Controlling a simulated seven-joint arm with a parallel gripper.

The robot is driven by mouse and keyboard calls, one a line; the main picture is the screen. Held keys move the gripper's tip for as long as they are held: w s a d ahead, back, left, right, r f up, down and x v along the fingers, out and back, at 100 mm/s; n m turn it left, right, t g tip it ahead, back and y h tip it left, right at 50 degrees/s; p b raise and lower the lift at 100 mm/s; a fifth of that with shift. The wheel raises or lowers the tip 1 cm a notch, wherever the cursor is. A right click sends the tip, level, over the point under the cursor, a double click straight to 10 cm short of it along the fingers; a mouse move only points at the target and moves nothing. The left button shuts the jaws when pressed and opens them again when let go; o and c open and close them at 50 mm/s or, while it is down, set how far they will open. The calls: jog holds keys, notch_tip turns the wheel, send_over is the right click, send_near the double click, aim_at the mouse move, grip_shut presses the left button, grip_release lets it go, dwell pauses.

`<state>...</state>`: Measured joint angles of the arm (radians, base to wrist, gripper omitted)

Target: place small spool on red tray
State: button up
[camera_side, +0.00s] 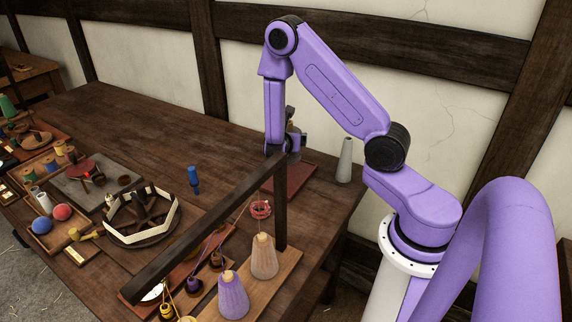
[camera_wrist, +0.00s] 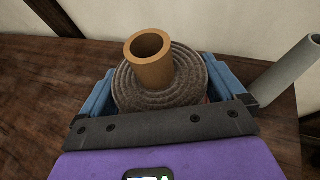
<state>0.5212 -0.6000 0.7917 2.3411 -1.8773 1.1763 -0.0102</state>
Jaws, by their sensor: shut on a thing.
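My gripper (camera_side: 291,140) hangs at the back of the table, above the red tray (camera_side: 297,182). In the wrist view its blue fingers (camera_wrist: 160,78) are shut on a spool, one on either side. The spool has a tan hollow core (camera_wrist: 149,62) and grey-brown rope coiled around it (camera_wrist: 188,80). The spool's underside is hidden, so I cannot tell whether it touches the tray. In the side view my gripper mostly hides the spool.
A pale grey cone (camera_side: 345,160) stands just right of the tray. A dark wooden frame (camera_side: 205,235) with hanging threads, a purple cone (camera_side: 233,297) and a tan cone (camera_side: 265,258) stands in front. A blue peg (camera_side: 193,180) stands left. The back-left table (camera_side: 150,125) is clear.

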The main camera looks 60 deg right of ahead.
jog(key=shift+f, duration=3.45)
jog(key=shift+f, duration=0.15)
jog(key=o, duration=0.9)
jog(key=shift+c, duration=0.2)
jog(key=v, duration=0.7)
jog(key=shift+a+r, duration=0.25)
jog(key=shift+r, duration=0.05)
jog(key=shift+s, duration=0.1)
